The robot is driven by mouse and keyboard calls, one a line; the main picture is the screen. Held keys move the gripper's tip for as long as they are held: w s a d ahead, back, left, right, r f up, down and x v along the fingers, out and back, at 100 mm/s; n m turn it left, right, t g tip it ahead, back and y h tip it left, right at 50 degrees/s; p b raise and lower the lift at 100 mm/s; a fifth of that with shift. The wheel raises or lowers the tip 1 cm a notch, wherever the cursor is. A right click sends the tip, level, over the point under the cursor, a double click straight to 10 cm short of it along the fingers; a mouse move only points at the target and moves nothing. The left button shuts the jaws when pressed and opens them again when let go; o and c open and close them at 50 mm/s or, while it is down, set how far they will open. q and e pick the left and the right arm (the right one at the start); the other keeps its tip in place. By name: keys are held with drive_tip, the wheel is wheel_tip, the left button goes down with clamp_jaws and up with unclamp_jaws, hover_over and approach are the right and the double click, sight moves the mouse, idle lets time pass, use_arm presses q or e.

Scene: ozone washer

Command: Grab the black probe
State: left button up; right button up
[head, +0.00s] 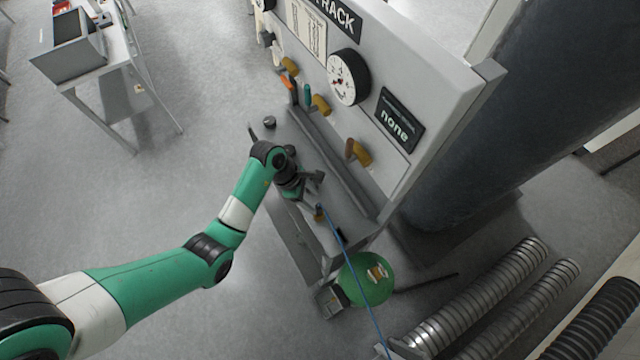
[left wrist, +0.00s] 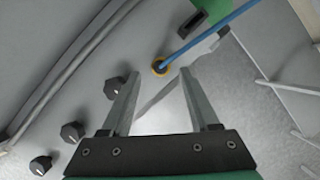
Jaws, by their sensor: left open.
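My left gripper (head: 313,190) is over the lower ledge of the grey panel stand in the head view. In the left wrist view its two fingers (left wrist: 158,85) are spread apart with nothing between them. A brass fitting (left wrist: 160,67) with a blue cable (left wrist: 207,33) lies just beyond the fingertips. The blue cable also shows in the head view (head: 352,265). A dark block (left wrist: 206,17) sits beyond the fitting, at the top of the wrist view; I cannot tell whether it is the black probe. My right gripper is not in view.
Several black knobs (left wrist: 72,132) stand on the ledge left of the fingers. The upright panel (head: 420,75) carries a dial (head: 348,77) and yellow handles (head: 358,152). A green disc (head: 352,280) and ribbed pipes (head: 480,295) are at lower right.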

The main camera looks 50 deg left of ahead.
sight(317, 206)
use_arm(q)
drive_tip(key=shift+s+x, duration=0.2)
drive_tip(key=shift+x, duration=2.95)
drive_tip(key=shift+a, duration=0.15)
clamp_jaws()
